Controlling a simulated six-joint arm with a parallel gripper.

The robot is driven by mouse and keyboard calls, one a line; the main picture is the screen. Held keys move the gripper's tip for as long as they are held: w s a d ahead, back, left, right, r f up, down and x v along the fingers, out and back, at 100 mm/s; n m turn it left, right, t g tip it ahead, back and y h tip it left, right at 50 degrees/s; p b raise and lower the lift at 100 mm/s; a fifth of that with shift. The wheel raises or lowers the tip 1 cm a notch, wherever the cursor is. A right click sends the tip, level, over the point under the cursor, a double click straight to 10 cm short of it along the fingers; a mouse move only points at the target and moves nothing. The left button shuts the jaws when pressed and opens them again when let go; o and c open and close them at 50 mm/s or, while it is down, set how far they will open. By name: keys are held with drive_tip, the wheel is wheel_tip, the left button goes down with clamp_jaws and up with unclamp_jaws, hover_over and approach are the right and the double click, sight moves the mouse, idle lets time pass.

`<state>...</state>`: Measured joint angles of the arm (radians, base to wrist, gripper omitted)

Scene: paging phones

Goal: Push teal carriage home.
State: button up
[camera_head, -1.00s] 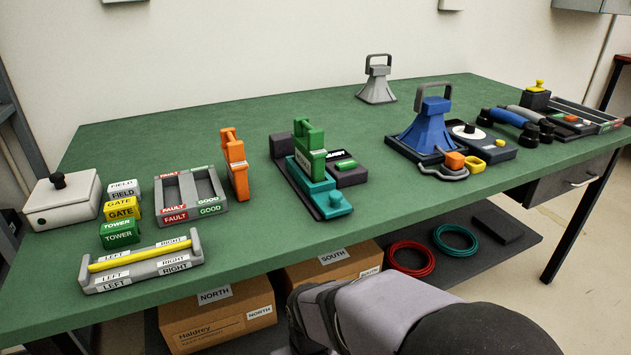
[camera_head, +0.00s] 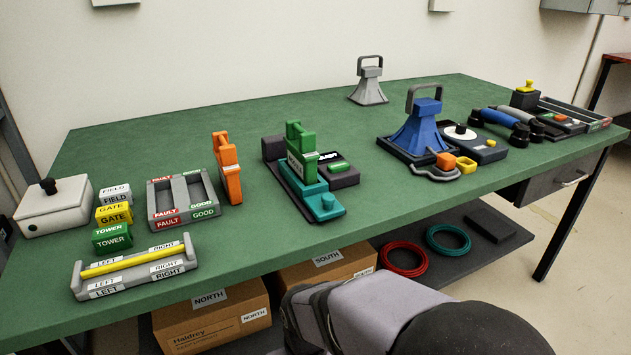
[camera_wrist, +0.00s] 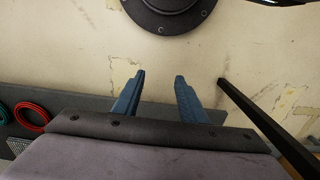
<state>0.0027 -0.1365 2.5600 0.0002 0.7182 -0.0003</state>
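A green block with a handle (camera_head: 301,158) stands upright on the carriage. A dark unit (camera_head: 339,175) with a green label is beside it on the right. My gripper shows in the wrist view (camera_wrist: 155,95), its two blue fingers apart with nothing between them. It points at the floor, away from the carriage. In the head view the fingers are not visible; only my arm shows at the bottom.
An orange handled block (camera_head: 228,170) and a grey two-slot tray (camera_head: 184,222) are left of the carriage. A blue horn-like device (camera_head: 415,132) stands to the right. Red (camera_head: 404,258) and teal (camera_head: 449,239) rings lie on the lower shelf. Bare green tabletop lies behind the carriage.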

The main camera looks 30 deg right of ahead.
wheel_tip(320, 180, up, 17)
drive_tip(key=s+d+m+g+p, duration=0.2)
drive_tip(key=d+p, duration=0.1)
drive_tip(key=p, duration=1.6)
wheel_tip(320, 180, up, 23)
drive_tip(key=n+t+p, duration=0.2)
drive_tip(key=n+p, duration=0.1)
drive_tip(key=p, duration=2)
hover_over(328, 196)
drive_tip(key=shift+w+d+f, duration=0.1)
drive_tip(key=shift+w+f, duration=0.1)
drive_tip(key=shift+w, duration=0.1)
drive_tip(key=shift+s+n, duration=0.25)
drive_tip(key=shift+n, duration=0.75)
drive_tip(key=shift+f, duration=0.1)
drive_tip(key=shift+f+p, duration=1.15)
drive_tip(key=shift+f, duration=2.45)
